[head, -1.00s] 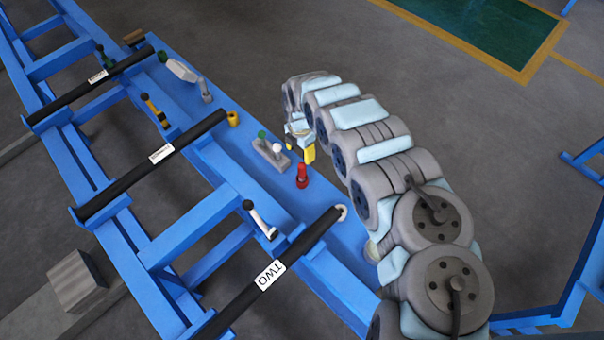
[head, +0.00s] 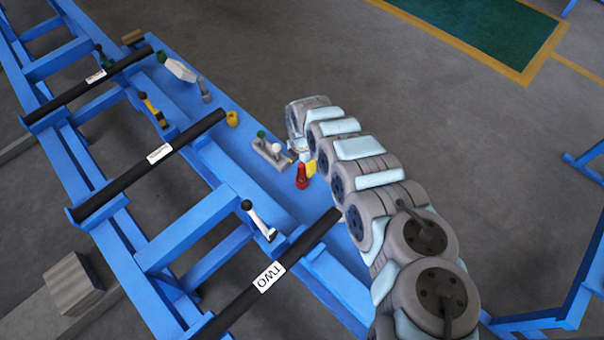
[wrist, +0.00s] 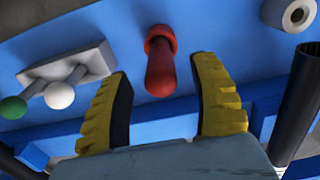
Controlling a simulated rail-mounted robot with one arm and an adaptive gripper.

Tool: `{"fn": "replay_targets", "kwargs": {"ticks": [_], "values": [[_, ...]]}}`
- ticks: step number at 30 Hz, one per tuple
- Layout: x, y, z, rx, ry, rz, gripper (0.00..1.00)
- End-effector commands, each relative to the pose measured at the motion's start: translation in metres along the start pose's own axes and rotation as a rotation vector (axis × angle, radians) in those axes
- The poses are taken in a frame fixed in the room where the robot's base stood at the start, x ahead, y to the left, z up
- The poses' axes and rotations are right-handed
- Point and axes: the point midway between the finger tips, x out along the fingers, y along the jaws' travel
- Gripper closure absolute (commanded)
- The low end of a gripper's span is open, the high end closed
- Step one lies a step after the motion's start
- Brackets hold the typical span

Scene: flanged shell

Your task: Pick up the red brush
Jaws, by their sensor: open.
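The red brush (head: 302,176) stands on the blue beam in the head view, beside the grey block with the green and white knobs. In the wrist view the red brush (wrist: 160,62) shows between and just beyond the tips of my yellow-padded gripper fingers. My gripper (wrist: 162,85) is open and empty, with a gap to the brush on both sides. In the head view my gripper (head: 308,165) is right at the brush, partly hidden by my arm, so contact cannot be told there.
The grey block (head: 270,153) with two knobs is close on the left. A black roller labelled TWO (head: 300,252) lies to the front. A white-and-black handle (head: 259,220) and a yellow cup (head: 232,118) are also on the blue frame.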

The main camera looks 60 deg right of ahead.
Motion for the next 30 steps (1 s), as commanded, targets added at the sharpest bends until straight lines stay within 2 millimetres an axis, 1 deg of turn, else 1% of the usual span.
{"fn": "replay_targets", "kwargs": {"ticks": [1, 6, 9, 16, 17, 18, 20, 21, 23, 30], "values": [[0.008, 0.000, -0.001, 0.000, 0.002, 0.001, 0.39], [0.021, 0.000, -0.001, 0.000, 0.002, -0.001, 0.39], [0.024, 0.000, -0.001, 0.000, 0.001, -0.001, 0.39], [0.023, -0.001, 0.000, 0.000, 0.001, -0.001, 0.39], [0.023, -0.001, 0.000, 0.000, 0.001, -0.001, 0.44], [0.023, -0.001, 0.000, 0.000, 0.001, -0.001, 0.56], [0.023, -0.001, 0.000, 0.000, 0.001, -0.001, 0.73], [0.023, -0.001, 0.000, 0.000, 0.001, -0.001, 0.84], [0.023, -0.001, 0.000, 0.000, 0.001, -0.001, 1.00], [0.023, -0.001, 0.000, 0.000, 0.001, -0.001, 1.00]]}}
